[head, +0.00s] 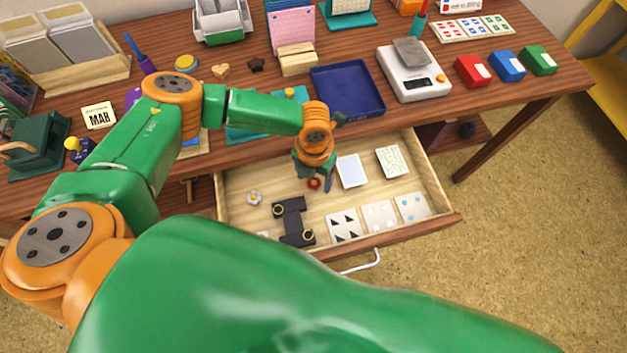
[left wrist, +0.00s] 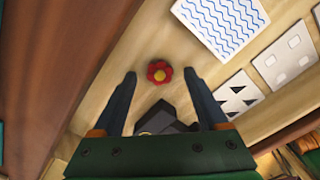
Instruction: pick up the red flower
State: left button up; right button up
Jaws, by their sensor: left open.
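The red flower (head: 314,184) is small, with a yellow centre, and lies on the floor of the open wooden drawer (head: 235,207). In the left wrist view the red flower (left wrist: 159,72) shows ahead of and between my fingertips. My left gripper (head: 321,186) points down into the drawer above the flower. It also shows in the left wrist view (left wrist: 160,76), with its two fingers apart and nothing between them. I cannot tell how high the fingertips are above the drawer floor. My right gripper is not in view.
In the drawer, a black object with yellow rings (head: 293,221) lies close to the flower. A white flower (head: 255,198) lies left, and patterned cards (head: 344,225) lie right. A blue tray (head: 347,90) and a scale (head: 413,75) stand on the table above.

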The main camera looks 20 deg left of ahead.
pick_arm(q)
jog(key=shift+f, duration=0.15)
grip_shut()
